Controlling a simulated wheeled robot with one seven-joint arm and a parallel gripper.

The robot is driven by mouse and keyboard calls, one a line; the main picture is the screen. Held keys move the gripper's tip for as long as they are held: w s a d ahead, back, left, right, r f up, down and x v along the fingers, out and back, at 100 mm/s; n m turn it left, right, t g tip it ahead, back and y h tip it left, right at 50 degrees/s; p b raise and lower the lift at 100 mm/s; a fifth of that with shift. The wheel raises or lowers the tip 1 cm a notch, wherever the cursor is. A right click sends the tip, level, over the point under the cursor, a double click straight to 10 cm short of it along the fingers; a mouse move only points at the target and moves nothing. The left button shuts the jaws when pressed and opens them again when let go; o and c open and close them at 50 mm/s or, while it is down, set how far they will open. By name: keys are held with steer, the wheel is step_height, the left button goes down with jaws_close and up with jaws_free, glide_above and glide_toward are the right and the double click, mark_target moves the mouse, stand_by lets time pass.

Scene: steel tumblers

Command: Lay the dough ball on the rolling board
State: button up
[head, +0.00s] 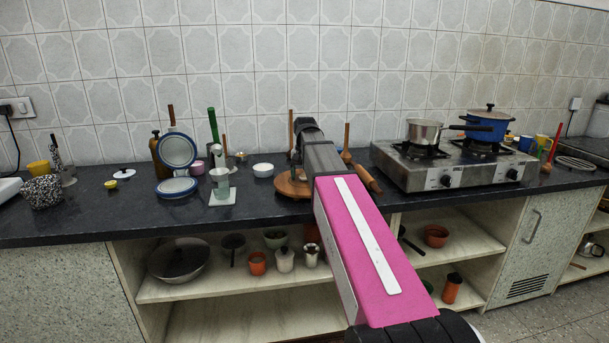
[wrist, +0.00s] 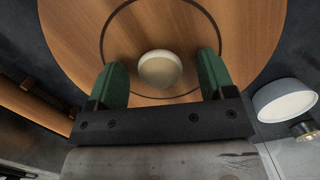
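The rolling board (wrist: 75,30) is a round wooden disc with a dark ring on it. It fills the top of the wrist view, and in the head view its edge (head: 283,188) shows on the counter, partly behind my arm. The dough ball (wrist: 160,70) is pale and round, and appears over the board inside the ring. My gripper (wrist: 162,62) is open, its two green fingers either side of the ball with a visible gap on each side. The ball looks to rest on the board, but its underside is hidden. The head view hides the ball behind my arm.
A rolling pin (head: 368,178) lies right of the board; a white bowl (head: 263,170) stands left of it and shows in the wrist view (wrist: 285,98). The stove (head: 455,165) with pots is at right.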

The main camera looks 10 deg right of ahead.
mark_target(305, 178)
steer(key=shift+w+d+r, duration=0.1)
steer(key=shift+w+r, duration=0.1)
steer(key=shift+r, duration=1.75)
steer(key=shift+w+d+r, duration=0.1)
steer(key=shift+w+r, duration=0.1)
steer(key=shift+r, duration=1.7)
